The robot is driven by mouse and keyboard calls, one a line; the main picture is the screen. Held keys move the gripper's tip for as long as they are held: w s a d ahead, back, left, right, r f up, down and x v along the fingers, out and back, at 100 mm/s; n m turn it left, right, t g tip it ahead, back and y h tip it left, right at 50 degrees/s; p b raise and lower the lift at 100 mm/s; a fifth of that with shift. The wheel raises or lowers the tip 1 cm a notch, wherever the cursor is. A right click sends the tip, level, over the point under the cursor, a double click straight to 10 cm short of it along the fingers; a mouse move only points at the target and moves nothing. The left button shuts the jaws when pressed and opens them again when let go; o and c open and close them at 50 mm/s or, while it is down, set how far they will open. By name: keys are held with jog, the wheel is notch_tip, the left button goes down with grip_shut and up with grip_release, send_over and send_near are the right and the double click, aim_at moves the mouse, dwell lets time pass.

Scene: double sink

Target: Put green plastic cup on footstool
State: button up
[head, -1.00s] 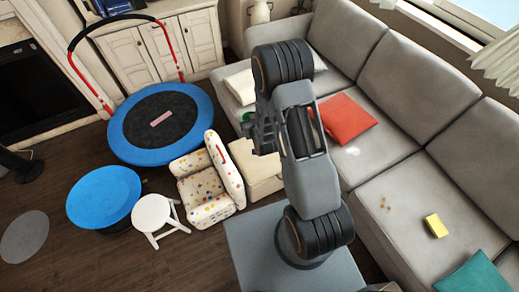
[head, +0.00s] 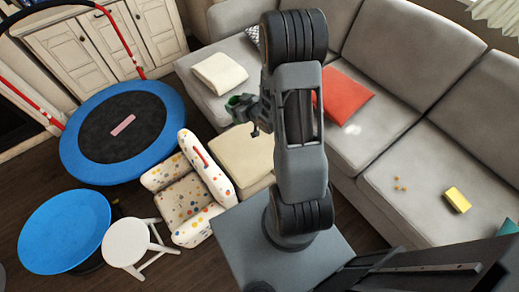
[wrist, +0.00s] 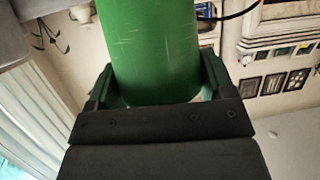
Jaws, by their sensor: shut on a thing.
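The green plastic cup (wrist: 150,50) fills the top middle of the wrist view, with my gripper's fingers on both sides of it. My gripper (head: 250,113) is shut on the cup, which shows only as a small green bit (head: 233,101) in the head view. It is held up and appears in front of the sofa's left part. A low, square cream footstool (head: 240,158) stands between the sofa and the dotted armchair. Its right side is partly hidden by my arm, and its visible top is bare.
The small dotted armchair (head: 190,195) adjoins the footstool's left side. A white round stool (head: 127,242), a blue round table (head: 65,230) and a blue-rimmed trampoline (head: 75,160) stand farther left. The grey sofa (head: 400,150) runs along the right, with a red pillow (head: 345,95).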

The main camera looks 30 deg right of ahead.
jog(key=s+d+f+n+y+b, duration=0.1)
jog(key=s+d+f+b, duration=0.1)
jog(key=s+f+b, duration=0.4)
jog(key=s+d+f+n+g+y+b, duration=0.1)
jog(key=s+d+f+y+b, duration=0.1)
jog(key=f+b, duration=0.65)
jog(key=s+d+f+n+y+b, duration=0.1)
jog(key=s+d+f+b, duration=0.1)
jog(key=s+f+b, duration=0.4)
jog(key=w+f+b, duration=1.1)
jog(key=w+f, duration=0.3)
jog(key=w, duration=0.2)
jog(key=shift+d+b, duration=0.25)
jog(key=shift+b, duration=0.15)
jog(key=shift+f, duration=0.25)
jog(key=shift+f, duration=0.1)
jog(key=o, duration=0.9)
